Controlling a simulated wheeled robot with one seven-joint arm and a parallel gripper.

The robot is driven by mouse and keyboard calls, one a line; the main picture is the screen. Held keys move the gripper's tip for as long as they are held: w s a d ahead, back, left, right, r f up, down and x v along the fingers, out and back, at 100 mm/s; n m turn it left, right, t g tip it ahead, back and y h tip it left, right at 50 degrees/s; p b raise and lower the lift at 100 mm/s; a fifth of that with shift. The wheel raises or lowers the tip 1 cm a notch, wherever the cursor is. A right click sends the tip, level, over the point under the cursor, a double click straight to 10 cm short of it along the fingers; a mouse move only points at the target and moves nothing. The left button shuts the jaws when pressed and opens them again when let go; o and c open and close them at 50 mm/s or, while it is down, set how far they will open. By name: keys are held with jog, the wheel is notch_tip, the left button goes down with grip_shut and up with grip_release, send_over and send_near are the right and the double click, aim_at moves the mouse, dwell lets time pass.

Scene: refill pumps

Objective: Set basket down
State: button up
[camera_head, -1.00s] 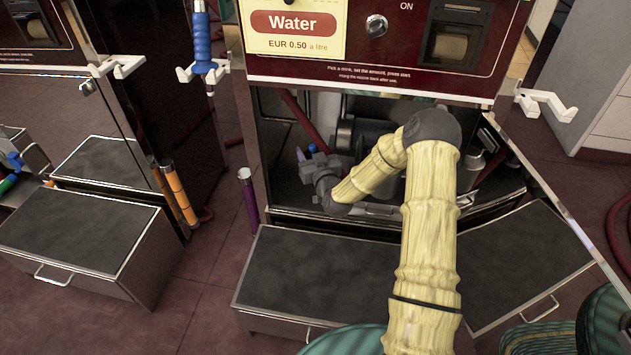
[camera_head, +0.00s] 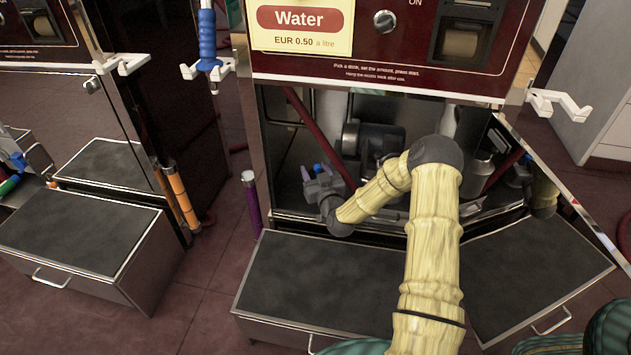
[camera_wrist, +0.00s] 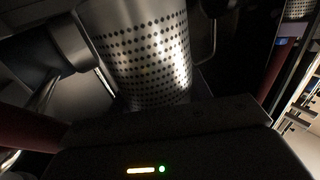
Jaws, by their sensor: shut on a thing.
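A perforated metal basket (camera_wrist: 145,50) fills the upper middle of the wrist view, tilted, just beyond the dark body of my gripper. My gripper (camera_head: 320,185) is inside the open lower bay of the water pump (camera_head: 290,150), at its left side in the head view. It is shut on the basket. The fingertips are too dark to make out in the wrist view, and I cannot pick out the basket in the head view. Whether the basket's underside touches anything is hidden.
A dark motor (camera_head: 375,137) sits behind my gripper, and a red hose (camera_head: 310,125) slants down beside it. Small blue and purple pieces show by the gripper. A dark-topped step (camera_head: 310,280) stands below the bay. The open door (camera_head: 560,180) is at right.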

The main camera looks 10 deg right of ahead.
jog(key=shift+f+b, duration=0.9)
jog(key=shift+f, duration=0.9)
jog(key=shift+f, duration=0.15)
jog(key=o, duration=1)
jog(key=shift+r, duration=0.2)
jog(key=s+p, duration=0.1)
jog(key=s, duration=0.3)
jog(key=s+d+p, duration=0.1)
jog(key=s+p, duration=0.1)
jog(key=s, duration=0.2)
jog(key=s+p, duration=0.2)
jog(key=s, duration=0.2)
jog(key=shift+d, duration=0.35)
jog(key=shift+w+a, duration=0.1)
